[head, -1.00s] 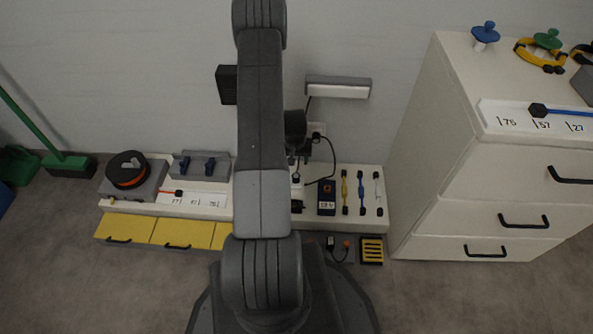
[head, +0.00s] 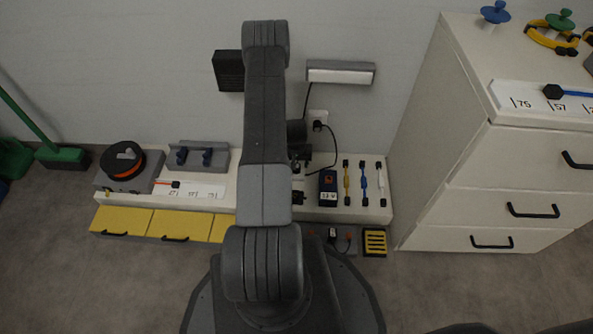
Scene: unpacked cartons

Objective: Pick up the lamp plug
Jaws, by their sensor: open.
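A wall lamp (head: 340,73), a grey bar with a white strip, is mounted above the bench. A thin black cord runs down from its left end and passes out of sight near my arm. A black plug (head: 317,126) sits at a white wall socket (head: 318,116), and a black cord loops from it down to the bench. I cannot tell whether this is the lamp plug. My gripper (head: 300,162) is partly hidden by my own arm. It is open, just left of the cord loop and low over the back of the bench. I see nothing held in it.
A white drawer cabinet (head: 425,160) stands at right. A dark box (head: 229,71) hangs on the wall left of my arm.

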